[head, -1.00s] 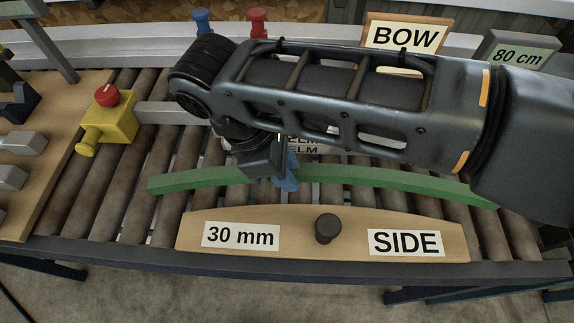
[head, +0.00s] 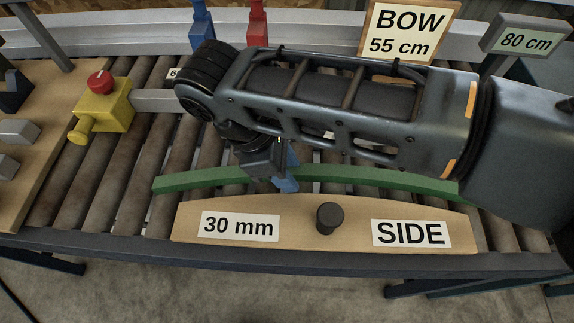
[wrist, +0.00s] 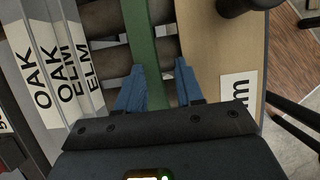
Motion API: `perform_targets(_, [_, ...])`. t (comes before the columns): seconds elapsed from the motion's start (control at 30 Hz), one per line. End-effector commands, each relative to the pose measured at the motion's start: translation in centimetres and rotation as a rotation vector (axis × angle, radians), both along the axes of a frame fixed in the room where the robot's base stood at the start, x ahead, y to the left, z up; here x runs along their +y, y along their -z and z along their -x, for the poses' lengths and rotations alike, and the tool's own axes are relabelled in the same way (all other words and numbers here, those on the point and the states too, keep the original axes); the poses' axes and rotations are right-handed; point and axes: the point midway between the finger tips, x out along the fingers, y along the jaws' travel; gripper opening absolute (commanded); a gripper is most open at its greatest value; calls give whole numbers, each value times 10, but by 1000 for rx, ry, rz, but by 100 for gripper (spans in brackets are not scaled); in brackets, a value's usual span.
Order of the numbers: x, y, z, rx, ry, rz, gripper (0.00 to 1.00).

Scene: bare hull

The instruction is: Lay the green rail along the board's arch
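The green rail (head: 215,181) is a long, slightly curved strip lying across the rollers in the head view, behind the wooden board (head: 285,212). A narrow gap shows between the rail and the board's arched edge. The board bears "30 mm" and "SIDE" labels and a black knob (head: 329,218). My gripper (wrist: 160,63) has its two blue fingers spread apart, low at the middle of the rail. In the wrist view the rail (wrist: 142,25) runs up to the left finger and the board (wrist: 205,40) lies to the right. Contact between fingers and rail cannot be told.
A yellow box with a red button (head: 104,105) stands at the left beside a wooden panel. "BOW 55 cm" (head: 410,30) and "80 cm" (head: 525,40) signs stand at the back. Labelled OAK and ELM strips (wrist: 50,75) lie beyond the rail. Blue and red posts stand behind.

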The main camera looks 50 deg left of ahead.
Motion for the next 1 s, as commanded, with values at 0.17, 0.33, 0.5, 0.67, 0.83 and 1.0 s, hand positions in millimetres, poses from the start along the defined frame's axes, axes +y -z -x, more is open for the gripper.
perform_targets(0.17, [0, 0, 0, 0, 0, 0, 54])
perform_targets(0.33, [0, 0, 0, 0, 0, 0, 56])
perform_targets(0.5, [1, -3, 2, 1, -1, 0, 56])
perform_targets(0.67, [7, -23, 8, 2, -1, -2, 56])
perform_targets(0.83, [14, -49, 16, 1, -3, -2, 56])
perform_targets(1.0, [18, -66, 21, 1, -1, 0, 56])
